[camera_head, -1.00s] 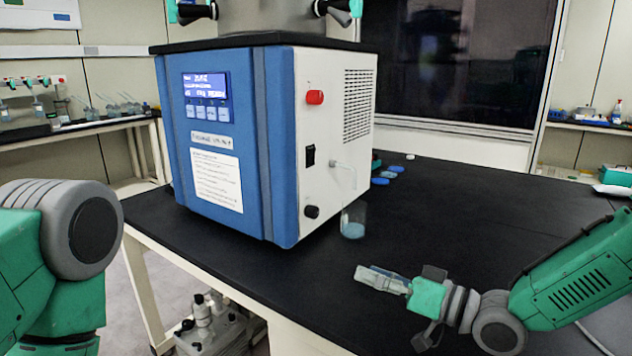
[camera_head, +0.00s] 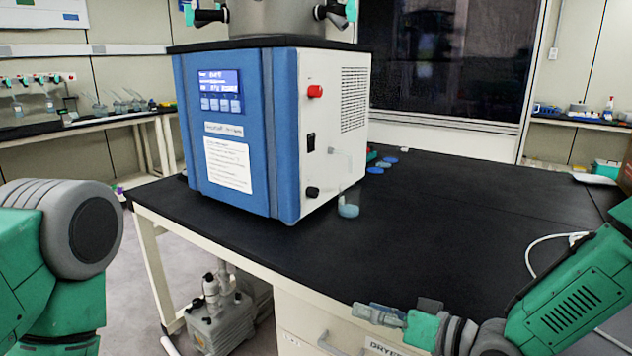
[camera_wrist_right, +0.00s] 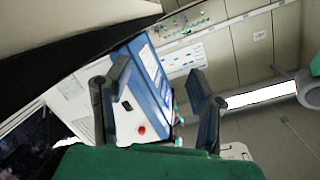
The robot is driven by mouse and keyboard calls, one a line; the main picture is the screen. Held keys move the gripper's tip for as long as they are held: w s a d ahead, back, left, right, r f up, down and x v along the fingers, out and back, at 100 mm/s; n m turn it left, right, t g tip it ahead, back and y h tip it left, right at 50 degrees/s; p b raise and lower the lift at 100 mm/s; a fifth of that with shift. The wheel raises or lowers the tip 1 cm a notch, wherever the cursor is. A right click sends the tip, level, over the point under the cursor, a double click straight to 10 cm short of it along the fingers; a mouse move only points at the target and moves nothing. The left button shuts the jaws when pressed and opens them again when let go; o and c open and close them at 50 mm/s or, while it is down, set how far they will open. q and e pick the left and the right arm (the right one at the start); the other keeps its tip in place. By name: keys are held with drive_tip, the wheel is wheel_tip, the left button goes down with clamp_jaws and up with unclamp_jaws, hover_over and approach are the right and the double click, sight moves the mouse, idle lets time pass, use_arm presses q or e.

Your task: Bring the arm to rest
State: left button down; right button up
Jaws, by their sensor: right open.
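My right arm comes in from the lower right in the head view. Its gripper (camera_head: 378,314) is at the table's front edge, well apart from the freeze dryer, and holds nothing that I can see. In the right wrist view the two dark fingers of the right gripper (camera_wrist_right: 158,100) stand wide apart, with the freeze dryer visible between and beyond them. The blue and white freeze dryer (camera_head: 240,130) stands on the black table (camera_head: 440,220). Of my left arm only a green and grey part shows at the left edge; its gripper is out of view.
A small beaker with blue liquid (camera_head: 348,208) stands beside the dryer's right side. Blue caps (camera_head: 376,169) lie behind it. A pump (camera_head: 222,322) sits on the floor under the table. The table's right half is largely clear.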

drive_tip(key=s+d+f+m+g+h, duration=0.1)
drive_tip(key=s+d+f+g+h, duration=0.2)
drive_tip(key=s+f, duration=0.55)
drive_tip(key=s+d+f+m+g+h, duration=0.1)
drive_tip(key=s+d+f+h, duration=0.25)
drive_tip(key=s+f, duration=0.5)
drive_tip(key=s+d+f+g+h, duration=0.2)
drive_tip(key=s+d+f+h, duration=0.1)
drive_tip(key=s+d, duration=0.3)
drive_tip(key=s+d+f+g+h, duration=0.3)
drive_tip(key=s+d+h, duration=0.1)
drive_tip(key=s, duration=0.6)
drive_tip(key=shift+d+m, duration=0.4)
drive_tip(key=shift+d, duration=0.5)
drive_tip(key=shift+f, duration=0.15)
idle(0.4)
